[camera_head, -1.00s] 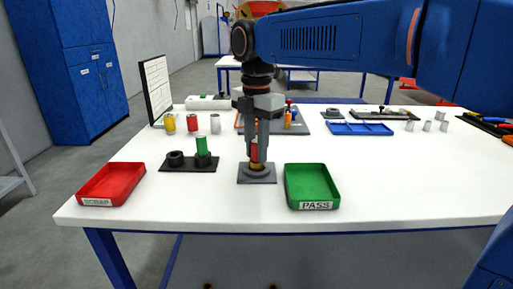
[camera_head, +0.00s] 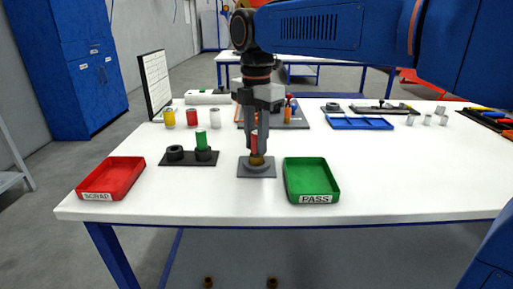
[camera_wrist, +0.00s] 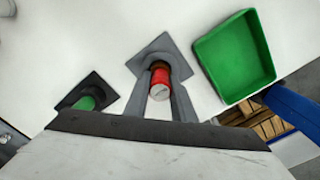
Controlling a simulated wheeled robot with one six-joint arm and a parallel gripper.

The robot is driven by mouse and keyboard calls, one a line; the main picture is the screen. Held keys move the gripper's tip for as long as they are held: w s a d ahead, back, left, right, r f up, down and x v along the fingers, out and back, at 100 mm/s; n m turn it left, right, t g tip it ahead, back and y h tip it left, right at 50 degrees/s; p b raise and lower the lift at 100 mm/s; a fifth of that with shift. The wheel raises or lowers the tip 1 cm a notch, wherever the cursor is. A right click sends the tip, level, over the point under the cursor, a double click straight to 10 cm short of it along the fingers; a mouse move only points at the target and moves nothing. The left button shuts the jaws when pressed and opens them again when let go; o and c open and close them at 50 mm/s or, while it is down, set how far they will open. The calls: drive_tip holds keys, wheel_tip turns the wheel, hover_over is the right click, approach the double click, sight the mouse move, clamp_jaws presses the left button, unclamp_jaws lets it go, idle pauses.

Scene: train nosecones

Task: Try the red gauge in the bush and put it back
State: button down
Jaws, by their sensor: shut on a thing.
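My gripper (camera_head: 255,140) is shut on the red gauge (camera_head: 254,143) and holds it upright over the grey base plate (camera_head: 244,172). In the wrist view the red gauge (camera_wrist: 160,77) sits between my two fingers, its pale end facing the camera. The brass-coloured bush (camera_head: 257,160) shows right below the red part, on the plate; I cannot tell whether the gauge's lower end is inside it. A dark stand (camera_head: 212,159) to the left holds the green gauge (camera_head: 201,138) in one socket; its other socket (camera_head: 174,153) is empty.
The red SCRAP tray (camera_head: 112,178) lies at the left front and the green PASS tray (camera_head: 312,178) just right of the plate, both empty. Yellow, red and white cylinders (camera_head: 192,117) stand behind the stand. The white table is clear at right front.

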drive_tip(key=shift+r, duration=3.4)
drive_tip(key=shift+s, duration=0.1)
